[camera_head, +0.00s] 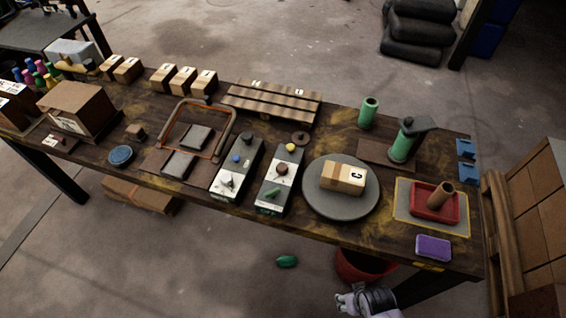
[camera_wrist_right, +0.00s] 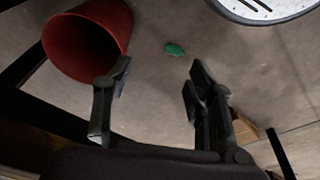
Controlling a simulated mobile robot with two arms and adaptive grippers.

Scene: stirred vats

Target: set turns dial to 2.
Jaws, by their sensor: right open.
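Two control boxes lie side by side near the front middle of the table. The left box (camera_head: 237,172) has a dark panel, a blue button and a pale round dial (camera_head: 228,182) near its front end. The right box (camera_head: 279,182) has a yellow knob, a brown round knob (camera_head: 281,169) and a green lever (camera_head: 271,192). Their small markings are too small to read, so I cannot tell which is the turns dial or its setting. My right gripper (camera_head: 352,302) is below the table's front edge, apart from both boxes. In the right wrist view its fingers (camera_wrist_right: 158,70) are open and empty.
A grey turntable (camera_head: 340,207) with a wooden block stands right of the boxes. A red bucket (camera_head: 362,266) is on the floor under the front edge, and also close by in the wrist view (camera_wrist_right: 88,42). A green object (camera_head: 287,261) lies on the floor.

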